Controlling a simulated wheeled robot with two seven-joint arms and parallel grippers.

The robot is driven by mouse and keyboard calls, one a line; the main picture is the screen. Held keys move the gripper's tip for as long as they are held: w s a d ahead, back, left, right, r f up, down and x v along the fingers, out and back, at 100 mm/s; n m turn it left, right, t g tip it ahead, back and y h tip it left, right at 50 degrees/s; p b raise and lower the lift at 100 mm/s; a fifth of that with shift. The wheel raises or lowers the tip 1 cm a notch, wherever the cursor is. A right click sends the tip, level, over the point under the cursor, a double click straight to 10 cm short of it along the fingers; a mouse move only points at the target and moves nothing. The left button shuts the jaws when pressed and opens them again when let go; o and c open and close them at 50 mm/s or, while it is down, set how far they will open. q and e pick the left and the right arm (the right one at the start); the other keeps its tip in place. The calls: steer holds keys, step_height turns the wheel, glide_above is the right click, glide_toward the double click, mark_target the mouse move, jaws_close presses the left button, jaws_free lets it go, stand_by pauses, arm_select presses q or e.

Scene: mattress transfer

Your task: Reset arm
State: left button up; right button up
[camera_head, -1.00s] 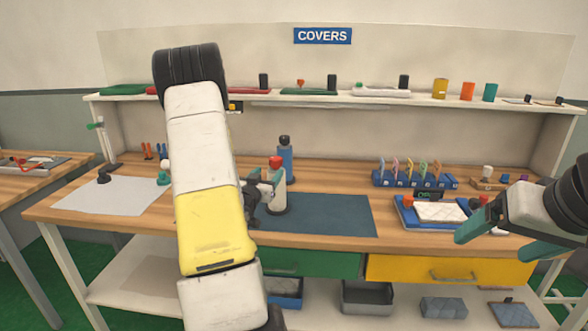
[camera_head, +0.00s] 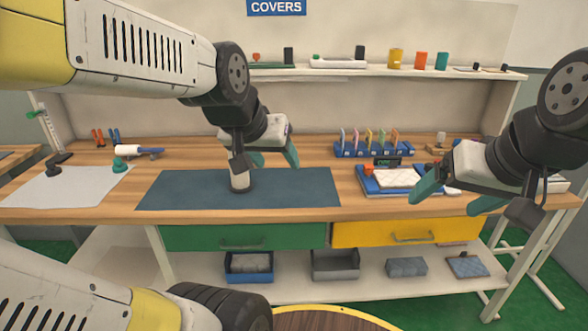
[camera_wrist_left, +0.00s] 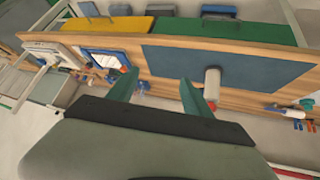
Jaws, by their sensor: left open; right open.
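My left gripper (camera_head: 273,158) is open and empty above the dark blue mat (camera_head: 300,188) on the workbench. Its green fingers also show in the left wrist view (camera_wrist_left: 157,92), spread apart. My right gripper (camera_head: 455,198) is open and empty at the right, in front of the bench's right front edge, near the blue tray (camera_head: 372,184) with a white quilted pad (camera_head: 398,178).
A blue rack (camera_head: 372,151) with several coloured tags stands behind the tray. A white sheet (camera_head: 60,187) lies at the left. Green (camera_head: 245,237) and yellow (camera_head: 405,232) drawers are shut. Grey bins (camera_head: 335,264) sit on the lower shelf. A round wooden top (camera_head: 325,320) is at the bottom.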

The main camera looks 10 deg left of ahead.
arm_select(q)
steer(key=s+d+g, duration=0.1)
steer(key=s+d, duration=0.1)
steer(key=s, duration=0.4)
steer(key=shift+s+d+m+h, duration=0.25)
steer(key=shift+d+m+h, duration=0.05)
steer(key=shift+d+h, duration=0.1)
stand_by(0.5)
